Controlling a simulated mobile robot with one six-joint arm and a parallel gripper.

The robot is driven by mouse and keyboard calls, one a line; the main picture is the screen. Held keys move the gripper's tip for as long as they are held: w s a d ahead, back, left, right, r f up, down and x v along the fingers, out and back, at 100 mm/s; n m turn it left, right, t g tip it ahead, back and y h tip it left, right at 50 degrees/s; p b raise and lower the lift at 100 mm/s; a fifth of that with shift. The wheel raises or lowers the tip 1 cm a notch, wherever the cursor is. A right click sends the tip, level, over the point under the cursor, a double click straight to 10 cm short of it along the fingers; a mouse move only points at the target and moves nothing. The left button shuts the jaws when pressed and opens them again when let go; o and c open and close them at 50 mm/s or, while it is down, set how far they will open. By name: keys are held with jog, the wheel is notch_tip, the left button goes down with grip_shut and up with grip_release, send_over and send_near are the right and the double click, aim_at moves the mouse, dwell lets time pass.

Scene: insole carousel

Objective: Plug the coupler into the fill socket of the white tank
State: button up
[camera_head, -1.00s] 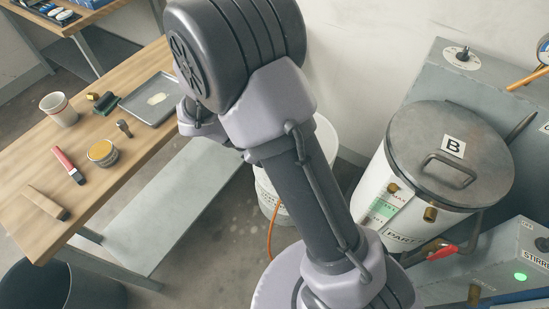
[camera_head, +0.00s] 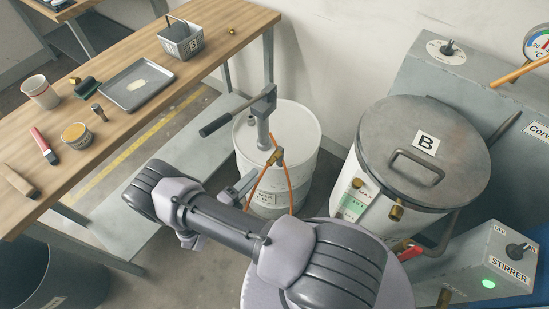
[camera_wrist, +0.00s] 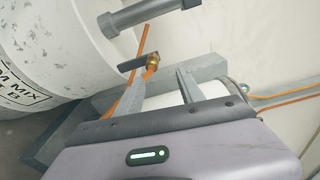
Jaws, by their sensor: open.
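The brass coupler (camera_head: 277,156) hangs on an orange hose at the front of the pump on a white drum. It also shows in the wrist view (camera_wrist: 152,62), beyond the fingertips, with a dark lever beside it. My gripper (camera_head: 243,186) is low in front of the drum. In the wrist view my gripper (camera_wrist: 158,80) is open with nothing between its fingers, and the coupler is apart from both. The white tank (camera_head: 345,185) with the grey lid marked B stands to the right. Brass fittings (camera_head: 396,211) stick out of its front; which is the fill socket I cannot tell.
The white drum (camera_head: 305,130) carries a pump with a dark handle (camera_head: 220,124). A wooden bench (camera_head: 110,120) with a tray and small items runs along the left. The stirrer box (camera_head: 500,262) stands at the lower right. Floor shows between bench and drum.

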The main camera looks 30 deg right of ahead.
aim_at(269, 163)
jog(key=shift+s+d+f+n+t, duration=0.1)
jog(key=shift+f+n+t, duration=0.2)
jog(key=shift+f+n, duration=0.2)
jog(key=shift+s+d+f+n+t, duration=0.1)
jog(key=shift+f+n+t, duration=0.2)
jog(key=shift+f+n, duration=0.15)
jog(key=x, duration=0.7)
jog(key=shift+w+d+f, duration=0.1)
jog(key=shift+d+f, duration=0.15)
jog(key=shift+d, duration=0.05)
jog(key=shift+w+d+r, duration=0.1)
jog(key=shift+w+d, duration=0.15)
jog(key=shift+d, duration=0.35)
jog(key=shift+b, duration=0.45)
jog(key=shift+c, duration=0.4)
